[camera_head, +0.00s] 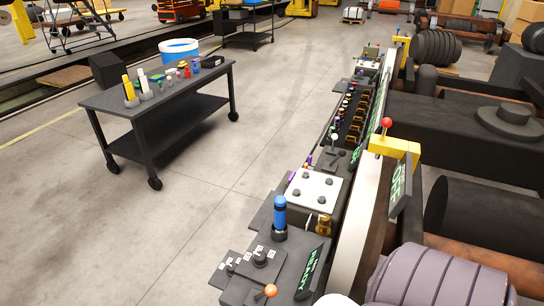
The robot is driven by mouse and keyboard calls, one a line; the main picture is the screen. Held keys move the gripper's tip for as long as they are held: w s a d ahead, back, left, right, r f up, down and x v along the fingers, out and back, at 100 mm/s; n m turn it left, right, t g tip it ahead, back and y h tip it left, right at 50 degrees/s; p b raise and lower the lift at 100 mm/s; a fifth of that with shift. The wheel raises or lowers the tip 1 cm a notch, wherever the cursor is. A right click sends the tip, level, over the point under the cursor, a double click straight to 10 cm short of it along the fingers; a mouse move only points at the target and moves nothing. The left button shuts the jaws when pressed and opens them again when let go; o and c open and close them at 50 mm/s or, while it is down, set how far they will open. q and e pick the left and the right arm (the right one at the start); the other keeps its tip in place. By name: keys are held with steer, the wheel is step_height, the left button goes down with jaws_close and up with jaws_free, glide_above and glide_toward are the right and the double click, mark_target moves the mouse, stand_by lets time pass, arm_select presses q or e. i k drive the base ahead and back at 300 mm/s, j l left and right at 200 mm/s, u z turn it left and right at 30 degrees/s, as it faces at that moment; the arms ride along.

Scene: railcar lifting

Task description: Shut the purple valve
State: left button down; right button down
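Neither of my grippers is in view. A long dark panel (262,255) with mounted controls runs from the bottom middle toward the upper right. A small purple part (291,177) shows at the left edge of a white plate with dark knobs (313,188); it may be the purple valve, but it is too small to tell its shape or whether it is open or shut. A blue cylinder (280,212) stands upright on the panel nearer to me. A brass fitting (323,225) is to its right.
An orange-knobbed lever (265,292) stands at the panel's near end. A red-knobbed lever (387,123) rises by a yellow bracket (395,147). A purple-grey ribbed body (425,277) fills the lower right. A dark wheeled cart (150,100) stands left; the floor (190,205) between is clear.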

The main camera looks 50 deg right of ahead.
mark_target(291, 177)
steer(key=i+j+z, duration=0.1)
steer(key=z, duration=0.35)
steer(key=j+z, duration=0.1)
steer(key=z, duration=0.35)
steer(key=i+j+z, duration=0.1)
steer(key=z, duration=0.4)
steer(key=j+z, duration=0.2)
steer(key=z, duration=0.25)
steer(key=i+j, duration=0.1)
steer(key=j, duration=0.35)
steer(key=i+j+z, duration=0.1)
steer(key=j, duration=0.35)
steer(key=i+j, duration=0.1)
steer(key=j, duration=0.4)
steer(key=i+j, duration=0.1)
steer(key=j, duration=0.35)
steer(key=i+j+z, duration=0.1)
steer(key=i+j, duration=0.25)
steer(key=i+j+z, duration=0.1)
steer(key=i+j, duration=0.2)
steer(key=j, duration=0.2)
steer(key=i+j+z, duration=0.1)
steer(key=i+j, duration=0.2)
steer(key=j, duration=0.15)
steer(key=i+j+z, duration=0.1)
steer(key=i+j, duration=0.2)
steer(key=j, duration=0.2)
steer(key=i+z, duration=0.15)
steer(key=i, duration=0.85)
